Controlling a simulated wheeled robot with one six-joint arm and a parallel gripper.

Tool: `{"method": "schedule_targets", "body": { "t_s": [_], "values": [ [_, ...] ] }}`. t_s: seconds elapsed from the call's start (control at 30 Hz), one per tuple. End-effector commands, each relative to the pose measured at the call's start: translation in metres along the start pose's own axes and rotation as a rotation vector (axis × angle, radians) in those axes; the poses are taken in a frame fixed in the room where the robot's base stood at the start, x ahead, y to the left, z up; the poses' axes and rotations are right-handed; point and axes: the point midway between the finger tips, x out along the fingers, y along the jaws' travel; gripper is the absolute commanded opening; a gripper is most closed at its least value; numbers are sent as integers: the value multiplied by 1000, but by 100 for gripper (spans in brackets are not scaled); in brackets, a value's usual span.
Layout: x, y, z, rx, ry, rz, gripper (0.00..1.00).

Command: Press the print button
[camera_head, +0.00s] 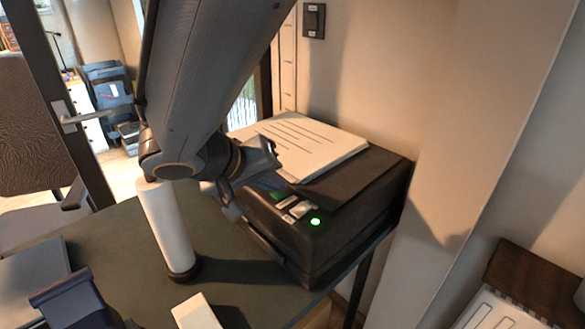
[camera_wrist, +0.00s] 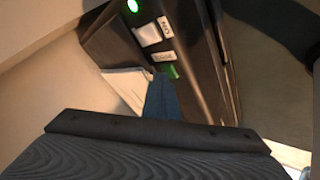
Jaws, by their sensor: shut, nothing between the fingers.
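A black printer (camera_head: 360,206) stands on the dark table, with a stack of lined paper on top. Its front panel carries a green button (camera_head: 278,197), pale labelled keys (camera_head: 300,209) and a lit green light (camera_head: 315,221). In the wrist view, the green button (camera_wrist: 169,71) lies just beyond the tip of my gripper (camera_wrist: 163,84), beside the pale keys (camera_wrist: 149,34) and the light (camera_wrist: 133,6). My gripper is shut and empty. I cannot tell whether its tip touches the button. The label texts are too small to read surely.
The paper stack (camera_head: 300,145) lies behind the panel, close to my gripper. A white cylinder (camera_head: 166,226) stands on the table (camera_head: 130,235) left of the printer. A white block (camera_head: 196,312) is at the front. A wall (camera_head: 440,140) closes off the right side.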

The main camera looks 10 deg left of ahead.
Motion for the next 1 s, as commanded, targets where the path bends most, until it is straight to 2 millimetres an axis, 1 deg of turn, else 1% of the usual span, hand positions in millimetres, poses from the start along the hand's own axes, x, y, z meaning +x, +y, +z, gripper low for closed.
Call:
{"method": "schedule_targets", "body": {
  "t_s": [0.6, 1.0],
  "values": [
    [2, -1, 2, 0, -1, 0, 0],
    [-9, 6, -6, 0, -1, 0, 0]
  ]
}}
